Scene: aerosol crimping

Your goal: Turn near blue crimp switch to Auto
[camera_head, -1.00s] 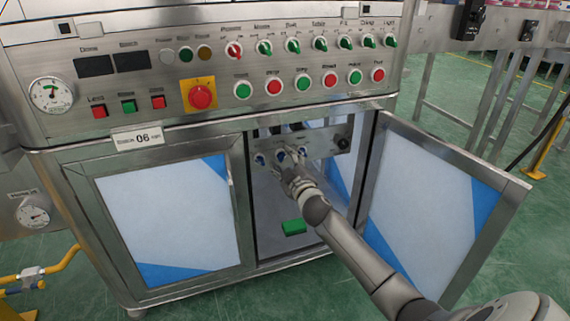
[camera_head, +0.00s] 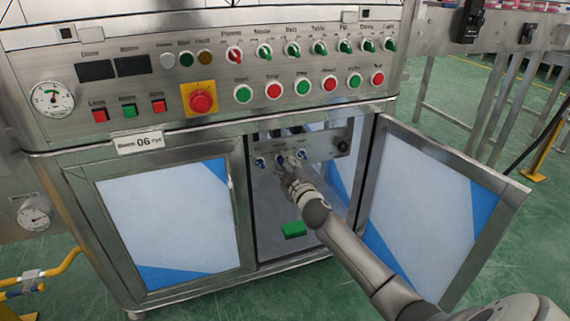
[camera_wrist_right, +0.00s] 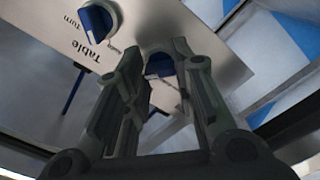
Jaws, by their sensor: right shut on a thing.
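The steel switch panel (camera_head: 325,147) stands inside the open cabinet, with a row of blue switches. My right gripper (camera_head: 287,162) reaches in from the lower right and is shut on the middle blue switch (camera_head: 280,161). In the right wrist view my gripper's (camera_wrist_right: 162,62) two fingers stand on either side of this blue crimp switch (camera_wrist_right: 160,66). Its lettering is mostly hidden by the fingers, so its setting cannot be read. A neighbouring blue switch (camera_wrist_right: 97,22) is labelled Table Turn and is untouched. My left gripper is not in view.
The open right door (camera_head: 430,215) flanks my right arm. The left door (camera_head: 170,218) is shut. A green block (camera_head: 294,229) sits below the panel. The upper console (camera_head: 215,65) with buttons and selectors overhangs the opening.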

